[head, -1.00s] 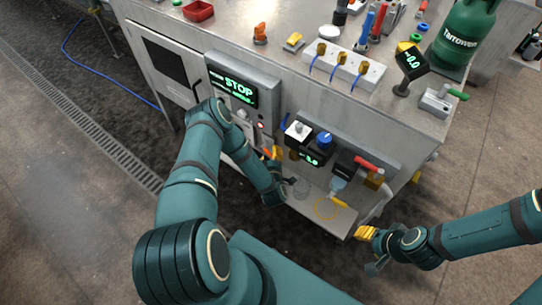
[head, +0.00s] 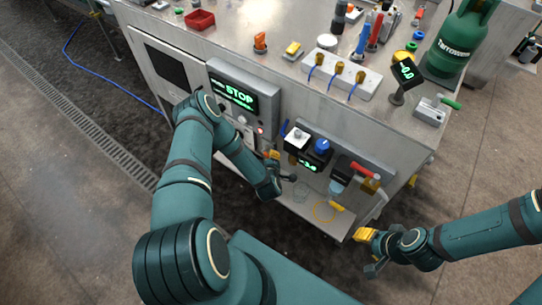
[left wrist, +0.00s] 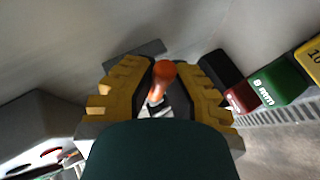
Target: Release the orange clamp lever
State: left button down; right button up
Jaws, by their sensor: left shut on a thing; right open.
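The orange clamp lever (left wrist: 163,76) stands between the yellow fingers of my left gripper (left wrist: 166,90) in the left wrist view. The left gripper is shut on it. A metal shaft shows below its rounded orange end. In the head view my left gripper (head: 272,160) is at the front of the machine, left of the black and white knob unit, and the lever is mostly hidden there. My right gripper (head: 370,252) is open and empty, low in front of the machine's right side.
The control panel with a green STOP display (head: 235,92) is above left of my left gripper. A blue knob (head: 322,146) and a red handle (head: 362,168) are to its right. A lower shelf (head: 300,205) juts out.

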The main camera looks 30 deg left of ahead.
pick_arm(q)
jog(key=shift+w+r+n+h, duration=0.1)
jog(key=shift+r+n+h, duration=0.2)
jog(key=shift+h, duration=0.2)
jog(key=c, duration=1)
grip_release()
jog(key=v, duration=1.2)
jog(key=shift+r, duration=0.15)
